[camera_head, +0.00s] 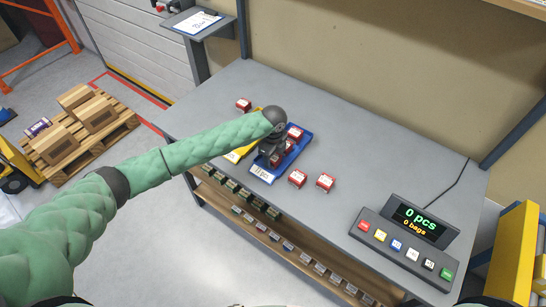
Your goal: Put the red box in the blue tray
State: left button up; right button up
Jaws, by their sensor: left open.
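The blue tray (263,174) lies on the grey table, with red boxes in it, one of them a red box (294,132) at its far end. Two more red boxes lie on the table right of the tray: one red box (297,178) near it and another red box (325,182) further right. A red box (243,104) lies left of and behind the tray. My left gripper (268,158) is over the tray's left part, pointing down and open; its fingers are small and dark, and my wrist hides part of the tray. My right gripper does not show.
A yellow tray (238,152) sits left of the blue tray, partly behind my left arm. A counter panel with buttons (402,248) stands at the table's right end. The table (350,138) is clear behind and right of the boxes. Small items line a shelf below the front edge.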

pick_arm(q)
notch_tip(320, 180, up, 12)
jog(key=b, duration=0.4)
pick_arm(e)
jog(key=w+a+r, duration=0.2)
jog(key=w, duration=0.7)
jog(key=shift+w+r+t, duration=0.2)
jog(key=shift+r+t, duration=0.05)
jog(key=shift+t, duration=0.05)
pick_arm(q)
jog(key=shift+f, duration=0.15)
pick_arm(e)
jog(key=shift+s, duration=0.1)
